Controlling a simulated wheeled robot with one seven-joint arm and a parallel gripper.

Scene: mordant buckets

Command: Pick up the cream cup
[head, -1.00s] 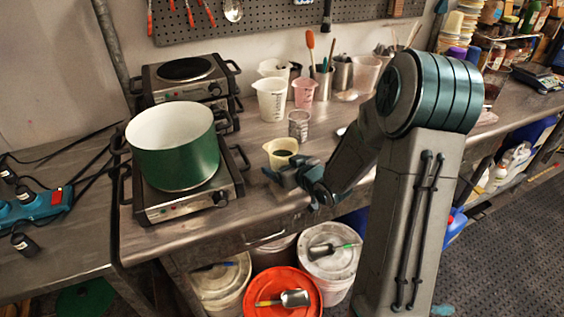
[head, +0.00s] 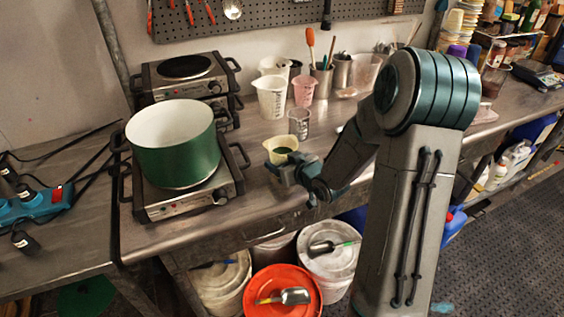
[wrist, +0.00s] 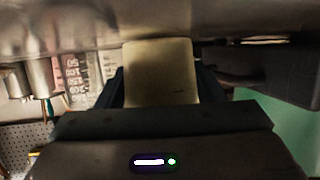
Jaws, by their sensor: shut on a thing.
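The cream cup (head: 279,146) is upright in the head view, with dark contents showing inside its rim. It is at the front middle of the metal bench, to the right of the green pot (head: 174,150). My gripper (head: 285,170) is shut on the cup from the front, and the gripper hides its lower part. In the wrist view the cup (wrist: 160,72) fills the space between my fingers. Whether the cup's base touches the bench is hidden.
A clear measuring beaker (head: 299,124) stands just behind the cup. A white jug (head: 270,97) and a pink jug (head: 304,91) stand farther back. The hotplate (head: 187,199) under the pot is to the left. Lidded buckets (head: 330,252) stand below the bench edge.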

